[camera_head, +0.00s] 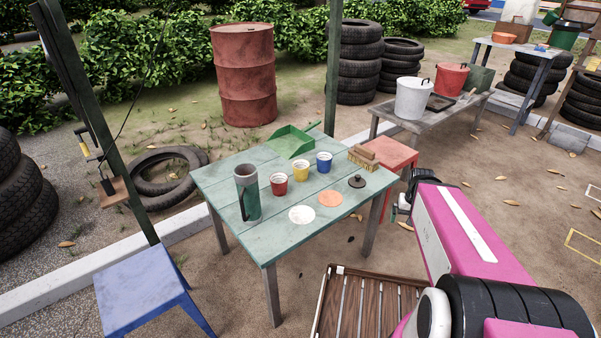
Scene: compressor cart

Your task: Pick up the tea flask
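The tea flask appears to be the tall cylinder (250,201) with a grey top, a green lower body and a dark handle on its left side. It stands upright on the left part of the pale green plank table (267,236). Nothing is touching it. My pink arm comes in from the lower right. The dark and grey parts at its far end, seemingly my gripper (403,206), are beyond the table's right edge, well to the right of the flask. The fingers are too small and partly hidden to read.
Red (279,184), yellow (301,171) and blue (324,162) cups stand right of the flask. White (302,215) and orange (331,198) discs, a dark lid (357,182), a brush (363,158) and a green dustpan (290,141) share the table. A blue stool (140,287) stands front left.

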